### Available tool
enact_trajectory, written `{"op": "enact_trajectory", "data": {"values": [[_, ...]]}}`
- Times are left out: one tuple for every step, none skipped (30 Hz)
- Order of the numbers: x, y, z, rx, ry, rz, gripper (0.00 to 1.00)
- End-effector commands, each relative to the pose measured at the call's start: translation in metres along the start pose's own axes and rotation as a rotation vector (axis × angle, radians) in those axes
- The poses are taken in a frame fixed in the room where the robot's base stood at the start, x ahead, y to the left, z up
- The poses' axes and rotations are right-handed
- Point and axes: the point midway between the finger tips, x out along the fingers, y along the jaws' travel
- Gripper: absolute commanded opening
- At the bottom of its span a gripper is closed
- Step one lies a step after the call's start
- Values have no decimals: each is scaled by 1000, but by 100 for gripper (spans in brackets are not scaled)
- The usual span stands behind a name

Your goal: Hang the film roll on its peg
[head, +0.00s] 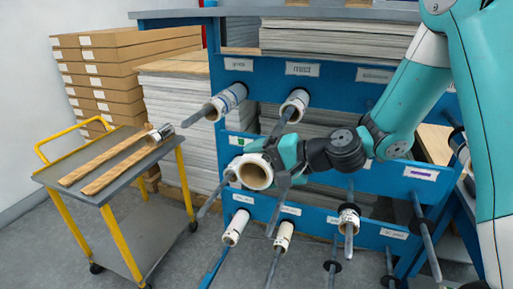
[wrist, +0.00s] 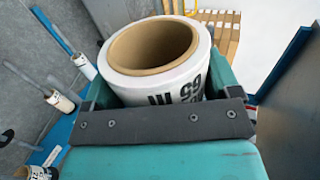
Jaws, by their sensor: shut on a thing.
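The film roll (head: 256,177) is white with a brown cardboard core. In the wrist view it shows large with black print (wrist: 184,91), partly upside down, its open end facing the camera. My gripper (head: 270,158) is shut around the roll and holds it in the air in front of the blue rack (head: 345,80). Grey pegs stick out of the rack. One peg (head: 209,199) comes out just left of the held roll, with a white roll partly hidden behind. I cannot tell which peg is the roll's own; the labels are too small to read.
Other rolls hang on upper pegs (head: 228,101) and lower pegs (head: 236,228). Bare pegs (head: 426,236) stick out at right.

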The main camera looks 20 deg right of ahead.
Motion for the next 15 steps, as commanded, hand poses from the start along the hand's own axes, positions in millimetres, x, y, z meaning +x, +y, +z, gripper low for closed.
{"op": "enact_trajectory", "data": {"values": [[-1, -5, 1, 2, 1, -8, 55], [-1, -6, 0, 2, 2, -10, 55], [-1, -6, -1, 3, 4, -13, 55], [-1, -7, -3, 3, 4, -13, 55], [-1, -6, -5, 3, 5, -13, 55], [0, -7, -8, 2, 4, -13, 55], [0, -7, -10, 2, 4, -13, 55], [0, -7, -13, 1, 4, -13, 55], [0, -7, -18, 0, 3, -12, 55], [0, -7, -21, 1, 3, -12, 55], [1, -7, -24, 0, 3, -12, 55], [0, -7, -29, 0, 3, -12, 55], [0, -7, -33, 0, 3, -12, 55], [0, -7, -36, 0, 3, -11, 55], [0, -6, -41, 1, 3, -11, 55]]}}
